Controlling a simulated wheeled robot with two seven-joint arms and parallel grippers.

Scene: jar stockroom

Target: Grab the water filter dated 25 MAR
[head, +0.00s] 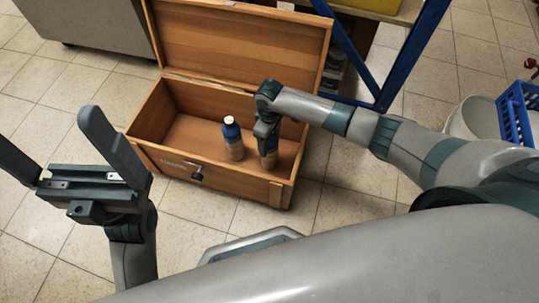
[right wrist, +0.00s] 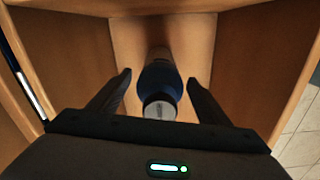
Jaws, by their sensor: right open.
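Two blue bottle-shaped items, which may be the water filters, stand upright in an open wooden chest (head: 228,183). The left one (head: 232,140) has a white cap and a pale lower label. The other (head: 269,158) is partly hidden under my right gripper (head: 268,138). In the right wrist view this blue item (right wrist: 160,80) stands between the two open fingers of my right gripper (right wrist: 160,82), with gaps on both sides. Its pale cap (right wrist: 159,110) bears dark print too small to read. My left gripper (head: 48,135) is open and empty, outside the chest.
The chest's lid (head: 240,40) is raised at the back. A blue shelf post (head: 408,55) stands behind right. A blue crate (head: 518,112) and a whitish bin (head: 470,120) are at the right. A grey cabinet (head: 95,25) is at the back left. Tiled floor lies clear left of the chest.

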